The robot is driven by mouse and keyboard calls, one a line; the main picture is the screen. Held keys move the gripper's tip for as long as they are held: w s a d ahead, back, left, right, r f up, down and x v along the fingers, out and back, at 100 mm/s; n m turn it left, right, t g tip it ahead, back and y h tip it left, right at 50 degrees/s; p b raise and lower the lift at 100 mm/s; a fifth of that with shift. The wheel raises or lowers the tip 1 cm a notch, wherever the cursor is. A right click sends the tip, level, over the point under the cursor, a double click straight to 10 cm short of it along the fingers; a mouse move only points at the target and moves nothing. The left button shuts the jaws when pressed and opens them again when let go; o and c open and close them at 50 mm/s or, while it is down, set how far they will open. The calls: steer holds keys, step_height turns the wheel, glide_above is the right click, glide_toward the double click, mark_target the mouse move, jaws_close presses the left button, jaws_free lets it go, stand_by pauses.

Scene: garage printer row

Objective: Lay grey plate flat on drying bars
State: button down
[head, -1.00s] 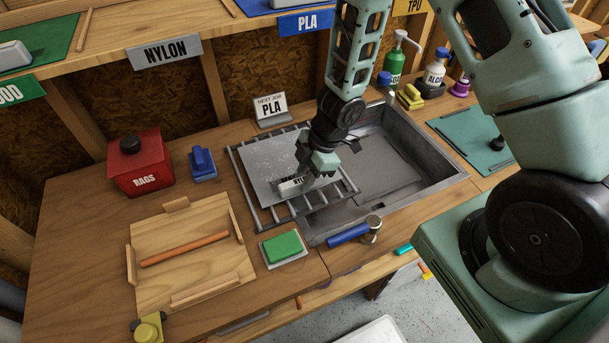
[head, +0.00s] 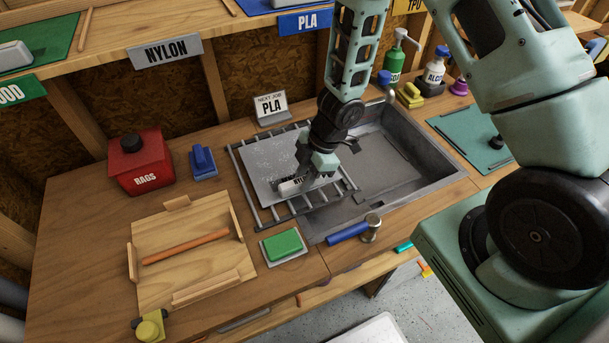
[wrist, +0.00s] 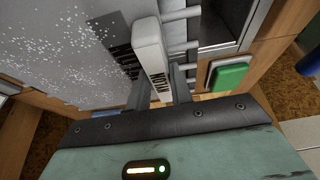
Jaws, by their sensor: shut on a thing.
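The grey plate (head: 268,165), speckled with white, lies over the drying bars (head: 246,192) at the left side of the sink. It looks about flat on them; a small gap cannot be ruled out. In the wrist view the plate (wrist: 70,50) fills the upper left, with bar ends (wrist: 183,47) beside it. A white block handle marked NYLON (head: 290,186) sits at the plate's near edge. My gripper (head: 312,178) is shut on this handle; the wrist view shows both fingers (wrist: 158,90) around the handle (wrist: 150,50).
The sink (head: 410,150) is open to the right. A green pad (head: 283,245) and a blue-handled hammer (head: 350,233) lie in front. A wooden frame with an orange rod (head: 185,246), a red RAGS box (head: 140,162) and a blue tool (head: 202,163) stand left.

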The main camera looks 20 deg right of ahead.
steer(key=c, duration=1.2)
jaws_free()
steer(key=shift+o, duration=0.2)
steer(key=p+v, duration=0.4)
steer(key=v, duration=1.3)
steer(key=shift+r, duration=0.15)
steer(key=shift+d, duration=0.1)
steer(key=w+a+r+m+t+h+b, duration=0.2)
steer(key=a+r+m+t+b, duration=0.3)
steer(key=a, duration=0.3)
steer(key=s+a+m+g+h+b, duration=0.1)
steer(key=s+a+m+g+b, duration=0.1)
steer(key=s, duration=0.9)
steer(key=s+a+f+m+g+b, duration=0.1)
steer(key=s+a+m+g+b, duration=0.2)
steer(key=s, duration=0.8)
steer(key=shift+f+h, duration=0.35)
steer(key=shift+h, duration=0.05)
